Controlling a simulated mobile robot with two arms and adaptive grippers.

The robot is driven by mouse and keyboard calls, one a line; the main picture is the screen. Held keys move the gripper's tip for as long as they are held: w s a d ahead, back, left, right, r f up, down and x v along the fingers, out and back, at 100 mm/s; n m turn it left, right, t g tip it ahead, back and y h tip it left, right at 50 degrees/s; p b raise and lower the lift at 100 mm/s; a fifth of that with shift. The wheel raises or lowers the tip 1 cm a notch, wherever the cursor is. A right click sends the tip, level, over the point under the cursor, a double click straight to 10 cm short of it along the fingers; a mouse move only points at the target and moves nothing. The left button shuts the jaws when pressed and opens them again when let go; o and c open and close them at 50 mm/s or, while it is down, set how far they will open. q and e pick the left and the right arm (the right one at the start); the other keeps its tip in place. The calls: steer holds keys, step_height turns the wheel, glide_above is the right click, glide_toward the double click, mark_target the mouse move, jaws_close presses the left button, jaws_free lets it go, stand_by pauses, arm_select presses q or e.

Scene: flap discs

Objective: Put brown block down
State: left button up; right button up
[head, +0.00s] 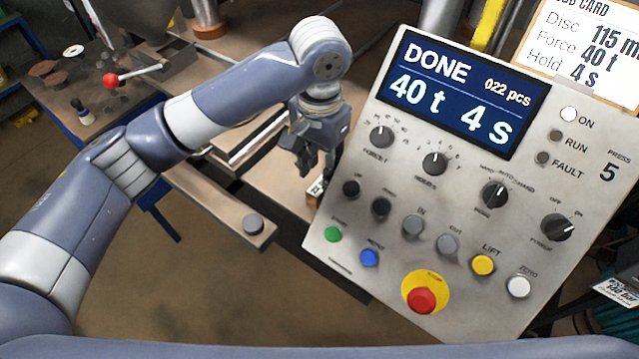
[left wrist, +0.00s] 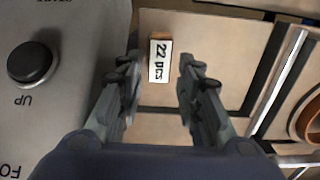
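The brown block (left wrist: 166,46) shows in the left wrist view with a white label reading "22 pcs". It rests on a flat tan surface (left wrist: 205,45). In the head view a small part of the block (head: 315,189) shows below my left gripper (head: 316,174), beside the control panel. In the left wrist view my left gripper (left wrist: 159,62) is open, one finger on each side of the block, with gaps between fingers and block. I cannot tell how high the fingertips are above the surface. My right gripper is not in view.
The grey control panel (head: 400,265) stands close to the right of my left gripper; its screen (head: 463,92) reads "DONE 40 t 4 s". A black UP knob (left wrist: 33,61) is near the left finger. A red-knobbed lever (head: 111,80) and a bench with discs are at the left.

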mark_target(319, 186)
arm_select(q)
step_height(319, 186, up, 6)
steer(key=shift+f+b, duration=0.1)
steer(key=shift+b, duration=0.25)
stand_by(0.4)
